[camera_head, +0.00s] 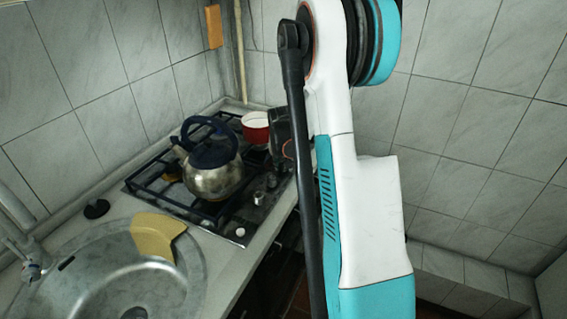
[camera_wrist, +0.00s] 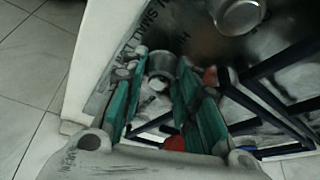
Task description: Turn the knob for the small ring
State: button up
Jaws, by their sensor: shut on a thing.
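In the wrist view my gripper (camera_wrist: 161,58) has its green-padded fingers closed on either side of a round silver knob (camera_wrist: 159,66) on the hob's front panel. Printed lettering, including the word "SMALL", is beside the fingers. A second silver knob (camera_wrist: 237,13) stands apart at the top. In the head view the gas hob (camera_head: 150,193) has several knobs along its right edge, one pale knob (camera_head: 240,232) nearest. My arm hides part of the hob's far right side there. The knob's pointer and exact angle cannot be made out.
A steel kettle (camera_head: 215,182) with a dark blue lid and handle stands on the hob's black grate. A red pot (camera_head: 256,128) stands behind it. A steel sink (camera_head: 120,290) with a yellow cloth (camera_head: 157,235) lies at the front left. Tiled walls close in the corner.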

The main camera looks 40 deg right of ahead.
jog(key=o, duration=1)
jog(key=shift+o, duration=0.2)
jog(key=v, duration=1.2)
